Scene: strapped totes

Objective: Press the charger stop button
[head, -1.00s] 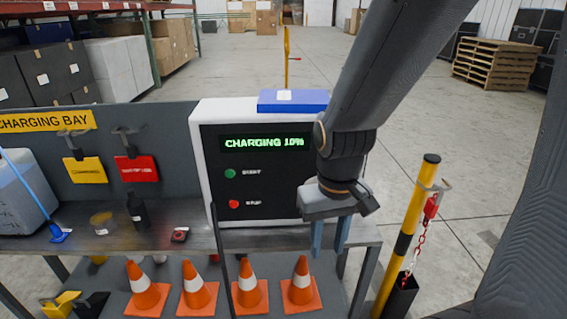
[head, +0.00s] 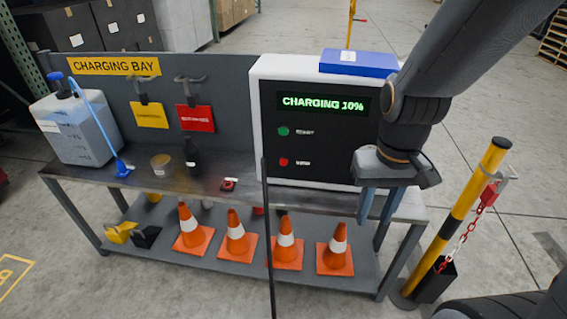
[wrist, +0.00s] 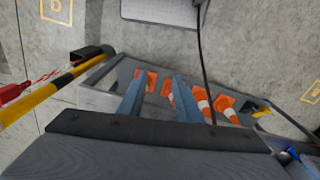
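The charger (head: 320,130) is a white box with a black front, standing on the right end of a grey bench. Its green display reads "CHARGING 10%". A red button (head: 283,161) sits low on the left of the front, below a green button (head: 283,131); their labels are too blurred to read surely. My gripper (head: 376,208) is in front of the charger's lower right side, to the right of the red button and apart from it. Its two blue fingers point down, parted and empty. In the wrist view the fingers (wrist: 156,100) are also apart, and no button shows.
A yellow-black post (head: 468,205) with a red chain stands right of the bench. Orange cones (head: 337,250) stand on the lower shelf. A thin dark upright (head: 267,235) passes in front of the bench. A blue box (head: 358,63) lies on the charger. Open floor lies at left.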

